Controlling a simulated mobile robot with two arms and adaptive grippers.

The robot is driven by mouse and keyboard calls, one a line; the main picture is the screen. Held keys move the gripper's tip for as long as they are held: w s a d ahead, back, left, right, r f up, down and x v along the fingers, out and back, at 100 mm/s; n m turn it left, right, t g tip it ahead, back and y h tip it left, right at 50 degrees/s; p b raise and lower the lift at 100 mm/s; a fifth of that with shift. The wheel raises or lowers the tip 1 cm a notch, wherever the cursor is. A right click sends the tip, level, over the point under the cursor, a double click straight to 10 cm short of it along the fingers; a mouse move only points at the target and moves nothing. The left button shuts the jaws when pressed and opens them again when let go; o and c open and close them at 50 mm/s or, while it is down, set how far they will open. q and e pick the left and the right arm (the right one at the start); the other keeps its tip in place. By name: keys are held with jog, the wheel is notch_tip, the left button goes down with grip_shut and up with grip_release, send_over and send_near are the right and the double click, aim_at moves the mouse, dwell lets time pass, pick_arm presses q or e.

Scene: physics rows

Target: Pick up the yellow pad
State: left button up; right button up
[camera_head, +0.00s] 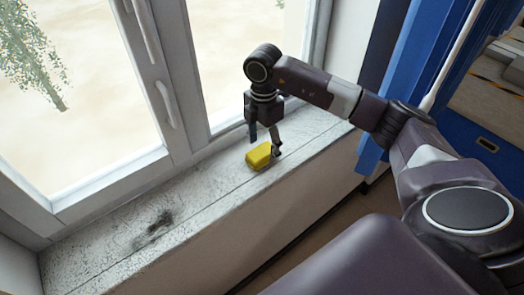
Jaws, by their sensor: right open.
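The yellow pad (258,156) is a small block on the speckled grey window sill, near the middle of the head view. My right gripper (265,143) points down right at the pad, its arm coming in from the right. Its fingers are apart, one at the pad's far left side and one near its right side. Whether either finger touches the pad is hard to tell. My left gripper is not in view.
The window frame (183,150) with its handle rises close behind the sill. A dark smudge (153,229) marks the sill (105,247) at the left, which is otherwise bare. Blue panels (405,75) stand at the right, behind my arm.

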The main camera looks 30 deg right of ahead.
aim_at(262, 151)
jog(key=shift+w+f+p, duration=0.25)
jog(key=shift+f+p, duration=0.15)
jog(key=shift+f, duration=1.25)
jog(key=shift+c, duration=0.3)
jog(key=c, duration=1.2)
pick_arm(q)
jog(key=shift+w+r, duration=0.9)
